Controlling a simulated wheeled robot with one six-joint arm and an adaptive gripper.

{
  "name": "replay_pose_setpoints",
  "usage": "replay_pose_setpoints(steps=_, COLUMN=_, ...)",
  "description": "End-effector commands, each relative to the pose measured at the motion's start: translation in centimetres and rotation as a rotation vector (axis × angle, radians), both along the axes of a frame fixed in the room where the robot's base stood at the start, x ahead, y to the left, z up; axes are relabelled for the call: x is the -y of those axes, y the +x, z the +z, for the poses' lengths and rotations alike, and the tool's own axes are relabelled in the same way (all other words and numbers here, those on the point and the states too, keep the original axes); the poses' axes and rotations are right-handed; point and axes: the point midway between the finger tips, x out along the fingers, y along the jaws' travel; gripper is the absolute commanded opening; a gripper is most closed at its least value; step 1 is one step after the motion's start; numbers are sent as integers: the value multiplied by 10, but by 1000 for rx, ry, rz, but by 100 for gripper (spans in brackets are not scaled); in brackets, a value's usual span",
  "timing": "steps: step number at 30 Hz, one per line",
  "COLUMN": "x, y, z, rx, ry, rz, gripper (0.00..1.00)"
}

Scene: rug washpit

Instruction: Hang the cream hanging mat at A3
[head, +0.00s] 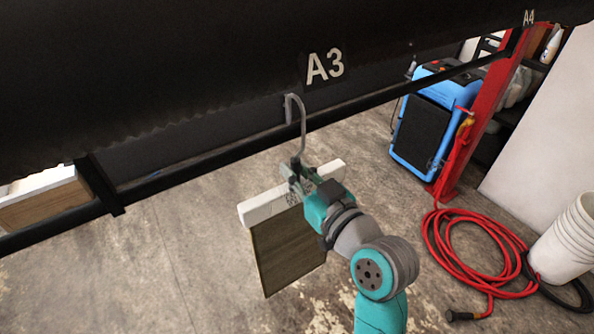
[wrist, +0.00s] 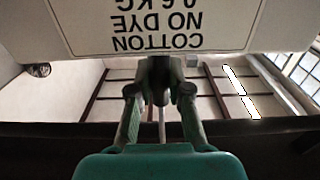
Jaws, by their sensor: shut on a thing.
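The hanging mat has a cream bar (head: 258,212) along its top, a grey-brown panel (head: 288,250) below and a grey wire hook (head: 302,120) above. My gripper (head: 298,172) is shut on the hook's lower stem, just above the bar. The mat hangs upright, slightly turned. The hook's curved top is in front of the dark beam (head: 200,90), below and left of the A3 label (head: 325,66). I cannot tell whether it touches anything there. In the wrist view, my gripper (wrist: 160,98) is below the bar's label (wrist: 160,25), which reads "COTTON NO DYE 0.6 KG" upside down.
A thin black rail (head: 345,108) runs below the beam. A red post (head: 480,110) stands under the A4 label (head: 529,18). A blue machine (head: 425,120), a coiled red hose (head: 470,245) and white buckets (head: 568,240) stand at right. The floor around the mat is clear.

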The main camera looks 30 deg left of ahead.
Motion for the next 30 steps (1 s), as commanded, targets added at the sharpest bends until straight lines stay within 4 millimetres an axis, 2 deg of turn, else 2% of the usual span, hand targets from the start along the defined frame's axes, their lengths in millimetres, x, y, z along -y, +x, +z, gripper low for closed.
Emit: replay_pose_setpoints(steps=30, x=0, y=0, z=-29, rx=0, ry=1, rz=0, gripper=0)
